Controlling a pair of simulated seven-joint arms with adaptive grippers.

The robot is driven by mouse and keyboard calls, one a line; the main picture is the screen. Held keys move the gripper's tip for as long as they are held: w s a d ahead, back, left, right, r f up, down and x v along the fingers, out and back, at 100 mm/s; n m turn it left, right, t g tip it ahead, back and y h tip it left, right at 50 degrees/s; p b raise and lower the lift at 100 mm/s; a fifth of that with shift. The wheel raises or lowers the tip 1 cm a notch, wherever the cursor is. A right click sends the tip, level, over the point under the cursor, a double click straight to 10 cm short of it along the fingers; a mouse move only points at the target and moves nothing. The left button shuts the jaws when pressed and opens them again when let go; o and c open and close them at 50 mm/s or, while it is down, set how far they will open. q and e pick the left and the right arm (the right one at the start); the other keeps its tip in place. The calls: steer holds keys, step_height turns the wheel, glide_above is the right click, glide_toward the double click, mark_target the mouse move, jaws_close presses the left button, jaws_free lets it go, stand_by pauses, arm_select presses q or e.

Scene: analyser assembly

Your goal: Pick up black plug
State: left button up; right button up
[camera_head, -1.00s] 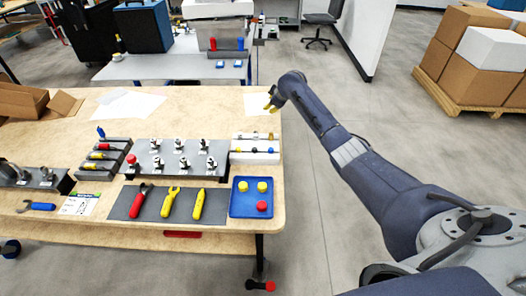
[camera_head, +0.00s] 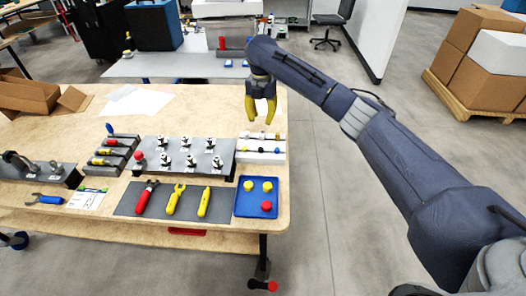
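A white rack (camera_head: 262,157) stands at the right end of the wooden table and holds small plugs in two rows. A dark plug (camera_head: 278,150) at the right of its front row looks black, but it is very small here. My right gripper (camera_head: 261,120) has yellow fingers pointing down, spread apart with nothing between them. It is above the back of the rack, apart from the plugs. My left gripper is not in view.
A blue tray (camera_head: 241,211) with yellow and red round pieces lies in front of the rack. A grey fixture block (camera_head: 226,165) with several metal fittings stands to its left. A dark mat (camera_head: 124,209) holds hand tools. The table's right edge is close by.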

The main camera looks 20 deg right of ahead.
mark_target(261, 148)
step_height(261, 148, down, 16)
steer(key=shift+a+r, duration=0.1)
steer(key=shift+a, duration=0.05)
stand_by(0.7)
jaws_close()
stand_by(0.3)
